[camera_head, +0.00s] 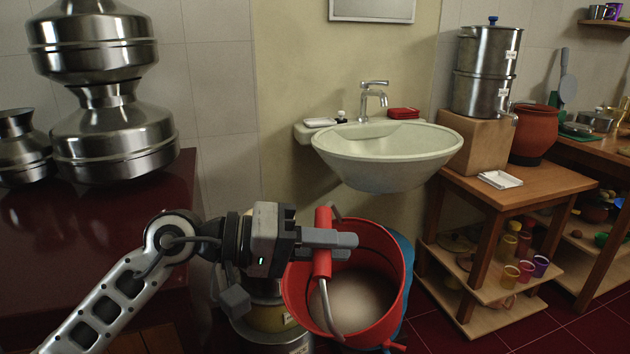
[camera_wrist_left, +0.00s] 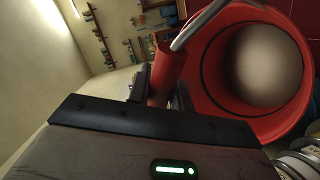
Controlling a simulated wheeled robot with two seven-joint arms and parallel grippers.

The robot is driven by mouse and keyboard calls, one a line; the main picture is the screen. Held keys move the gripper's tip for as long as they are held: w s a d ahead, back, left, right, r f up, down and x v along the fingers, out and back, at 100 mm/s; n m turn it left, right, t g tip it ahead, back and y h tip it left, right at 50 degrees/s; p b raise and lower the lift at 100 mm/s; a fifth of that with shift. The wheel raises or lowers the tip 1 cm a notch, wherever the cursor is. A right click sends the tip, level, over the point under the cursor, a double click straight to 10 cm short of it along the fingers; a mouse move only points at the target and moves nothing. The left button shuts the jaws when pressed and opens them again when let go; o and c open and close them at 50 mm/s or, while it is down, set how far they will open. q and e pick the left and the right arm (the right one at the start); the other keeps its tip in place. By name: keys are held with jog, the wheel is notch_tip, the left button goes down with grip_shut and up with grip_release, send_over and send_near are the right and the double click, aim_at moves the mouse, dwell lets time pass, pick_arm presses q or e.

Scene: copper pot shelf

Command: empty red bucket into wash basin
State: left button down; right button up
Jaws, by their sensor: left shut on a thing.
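The red bucket (camera_head: 378,237) hangs below and in front of the wash basin in the head view, its mouth toward me and whitish, cloudy contents inside. My left gripper (camera_head: 328,240) is shut on the red grip of the bucket's metal handle. The bucket and its pale contents also fill the upper right of the left wrist view (camera_wrist_left: 204,88). The pale green wash basin (camera_head: 385,158) is mounted on the wall, with a chrome tap (camera_head: 372,100) above it. The bucket's rim is lower than the basin. My right gripper is not in view.
Large steel pots (camera_head: 110,140) stand on a dark red counter (camera_head: 90,240) at left. A wooden table (camera_head: 530,185) at right bears a steel water filter (camera_head: 485,70) and a clay pot (camera_head: 535,130). A blue object and a yellowish container (camera_head: 268,316) are close to the bucket.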

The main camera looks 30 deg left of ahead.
pick_arm(q)
jog(key=shift+m+g+h, duration=0.6)
jog(key=shift+h, duration=0.1)
jog(key=f, duration=0.1)
jog(key=d+f, duration=0.1)
jog(key=f, duration=0.1)
jog(key=d+f, duration=0.1)
jog(key=shift+s+f, duration=0.25)
jog(key=shift+f, duration=0.15)
